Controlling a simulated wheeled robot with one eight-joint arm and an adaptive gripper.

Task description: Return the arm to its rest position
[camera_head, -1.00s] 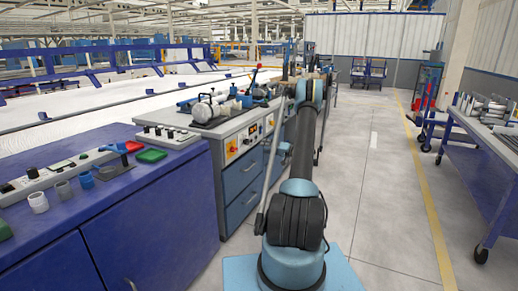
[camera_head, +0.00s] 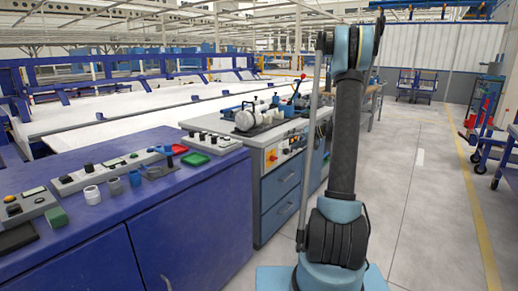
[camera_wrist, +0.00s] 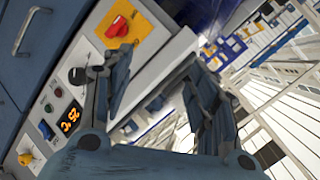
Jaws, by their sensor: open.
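My arm (camera_head: 345,150) rises from my light blue base in the head view. Its lower link stands nearly upright, leaning slightly right. The elbow is near the top edge, and a thin grey link hangs to its left. My gripper cannot be made out in the head view. In the wrist view my gripper (camera_wrist: 158,60) has its two dark fingers spread apart with nothing between them. The view is tilted, and the fingers appear in front of a control panel with an orange-lit display (camera_wrist: 69,121). I cannot tell the distance to the panel.
A blue bench (camera_head: 190,215) with small pipe pieces, trays and button boxes stands at left. A grey-topped workbench (camera_head: 205,124) with drawers and a pipe assembly is behind it, left of my arm. Open floor (camera_head: 430,210) lies at right. A blue trolley stands at the far right.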

